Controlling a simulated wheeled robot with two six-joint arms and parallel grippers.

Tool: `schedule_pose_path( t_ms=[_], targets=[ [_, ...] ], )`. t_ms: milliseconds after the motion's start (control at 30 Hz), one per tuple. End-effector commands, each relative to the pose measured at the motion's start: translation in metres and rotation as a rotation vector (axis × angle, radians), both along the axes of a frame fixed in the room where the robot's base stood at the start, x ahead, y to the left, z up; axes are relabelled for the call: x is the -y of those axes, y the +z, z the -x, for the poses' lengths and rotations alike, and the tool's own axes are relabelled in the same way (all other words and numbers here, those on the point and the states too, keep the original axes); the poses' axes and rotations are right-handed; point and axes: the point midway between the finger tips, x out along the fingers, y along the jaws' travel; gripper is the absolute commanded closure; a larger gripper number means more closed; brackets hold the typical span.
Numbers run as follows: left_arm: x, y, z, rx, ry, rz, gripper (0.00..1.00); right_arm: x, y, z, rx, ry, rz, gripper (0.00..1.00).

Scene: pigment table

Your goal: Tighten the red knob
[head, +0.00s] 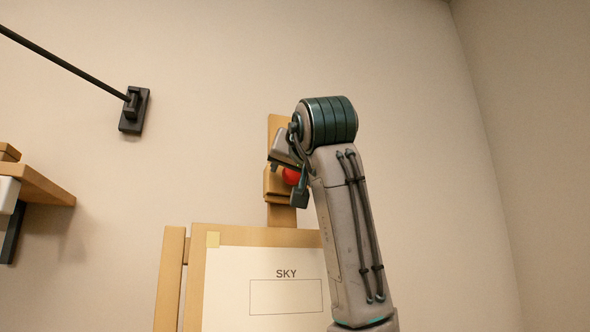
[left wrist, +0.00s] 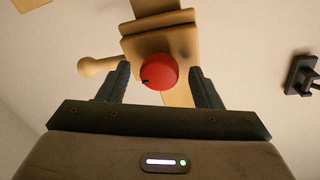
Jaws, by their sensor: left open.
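The red knob (head: 291,176) sits on the wooden clamp block (head: 271,183) of the easel's upright, above the board. My arm and gripper partly hide it in the head view. In the left wrist view the red knob (left wrist: 158,71) shows whole, with a small dark mark at its lower left edge. My left gripper (head: 286,172) is open. In the left wrist view its two fingers stand on either side of the knob, with a gap at each side. I cannot tell how deep the fingers reach around it. My right gripper is not in view.
The easel holds a board (head: 225,300) with a sheet marked SKY below the knob. A wooden peg (left wrist: 97,67) sticks out beside the clamp block in the wrist view. A black wall bracket (head: 133,110) with a rod and a wooden shelf (head: 45,187) are at left.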

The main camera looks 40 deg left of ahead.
Motion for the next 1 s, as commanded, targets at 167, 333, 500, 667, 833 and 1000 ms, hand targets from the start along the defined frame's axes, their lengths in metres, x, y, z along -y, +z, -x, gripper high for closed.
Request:
schedule_pose_path(
  t_ms=[167,333,500,667,833,1000],
  targets=[
    [0.0004,-0.0001,0.0,0.0,0.0,0.0,0.61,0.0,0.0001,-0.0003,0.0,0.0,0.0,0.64],
    [0.0005,0.0,0.0,0.0,-0.001,0.0,0.85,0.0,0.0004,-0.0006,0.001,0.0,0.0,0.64],
    [0.0006,-0.0001,-0.0002,0.009,0.001,0.005,0.85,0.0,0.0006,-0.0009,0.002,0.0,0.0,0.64],
    [0.0008,-0.0001,-0.0003,0.048,0.005,0.024,0.85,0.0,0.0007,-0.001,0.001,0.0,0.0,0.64],
    [0.0012,-0.0005,-0.0008,0.135,0.014,0.07,0.85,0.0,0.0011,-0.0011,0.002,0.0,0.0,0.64],
    [0.0015,-0.0007,-0.0013,0.263,0.03,0.134,0.85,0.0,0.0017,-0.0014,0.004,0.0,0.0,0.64]
  ],
)
